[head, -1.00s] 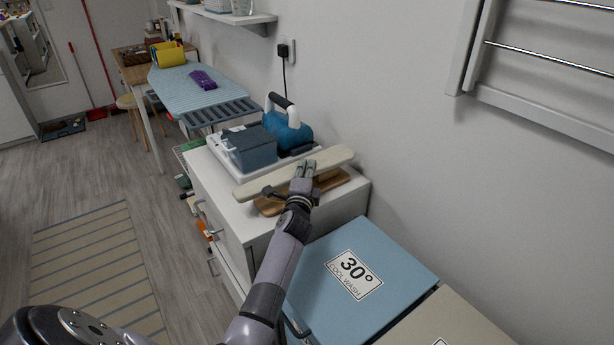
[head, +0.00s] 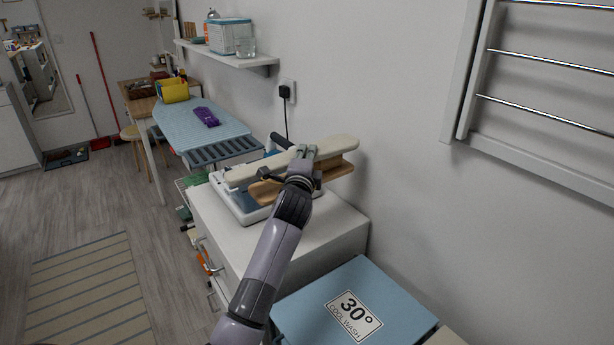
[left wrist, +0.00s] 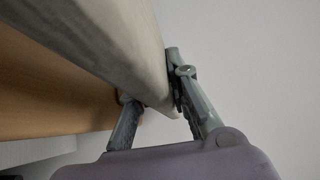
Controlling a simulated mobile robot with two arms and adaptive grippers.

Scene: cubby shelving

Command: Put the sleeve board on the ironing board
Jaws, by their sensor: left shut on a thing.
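The sleeve board (head: 335,146) has a cream padded top and a wooden base. My left gripper (head: 302,155) is shut on it and holds it above the white cabinet. In the left wrist view, the fingers (left wrist: 155,110) clasp the edge of the padded top (left wrist: 110,40), with the wooden base (left wrist: 45,90) beside it. The ironing board (head: 185,118), with a light blue striped cover and a dark slatted end, stands beyond the cabinet. A purple item (head: 206,116) lies on it. My right gripper is not in view.
The white cabinet (head: 335,225) carries a steam iron station (head: 228,196), partly hidden behind the sleeve board. A yellow holder (head: 173,90) stands past the ironing board. A wall shelf (head: 235,58) hangs above. A blue "30° cool wash" lid (head: 375,290) is nearer.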

